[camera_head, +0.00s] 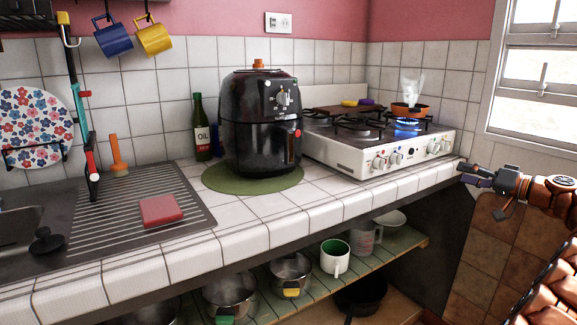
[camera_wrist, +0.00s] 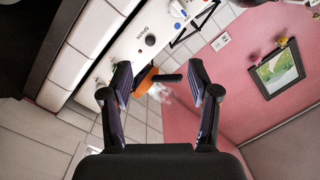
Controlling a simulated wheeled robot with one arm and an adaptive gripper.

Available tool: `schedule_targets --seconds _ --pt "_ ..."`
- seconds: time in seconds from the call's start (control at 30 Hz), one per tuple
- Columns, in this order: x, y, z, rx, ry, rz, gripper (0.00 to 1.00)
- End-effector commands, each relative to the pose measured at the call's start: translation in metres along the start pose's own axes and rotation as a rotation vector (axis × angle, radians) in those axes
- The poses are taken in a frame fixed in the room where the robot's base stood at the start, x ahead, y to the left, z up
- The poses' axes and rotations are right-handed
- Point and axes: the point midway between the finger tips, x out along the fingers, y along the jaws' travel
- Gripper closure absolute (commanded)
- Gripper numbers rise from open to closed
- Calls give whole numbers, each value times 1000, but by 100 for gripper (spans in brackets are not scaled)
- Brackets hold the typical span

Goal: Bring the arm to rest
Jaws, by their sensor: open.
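My gripper (camera_head: 478,175) is at the right side of the head view, just off the right end of the tiled counter's front edge and near the stove. In the wrist view my gripper (camera_wrist: 162,88) shows its two fingers apart, with nothing held between them. The wrist view is tilted. The white stove (camera_wrist: 140,42) and an orange pan (camera_wrist: 146,80) show beyond the fingers. In the head view part of my arm reaches in from the right edge.
The stove (camera_head: 380,155) has a lit burner under a steaming orange pan (camera_head: 410,109). A black air fryer (camera_head: 260,125) stands on a green mat (camera_head: 212,180). Pots and a green-lined mug (camera_head: 335,258) stand on the open shelf (camera_head: 410,242) below. A window (camera_head: 535,85) is at right.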

Motion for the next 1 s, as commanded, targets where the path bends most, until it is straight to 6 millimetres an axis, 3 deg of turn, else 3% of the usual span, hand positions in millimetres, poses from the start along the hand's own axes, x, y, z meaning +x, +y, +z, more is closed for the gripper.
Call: schedule_targets --seconds 0.27,0.5,0.77,1.0 --pt "71 -63 52 171 -177 -31 39" --pt "114 -122 120 275 -366 -7 39" --pt "132 -186 211 336 -594 64 39" --pt "118 -235 300 347 -796 178 39"
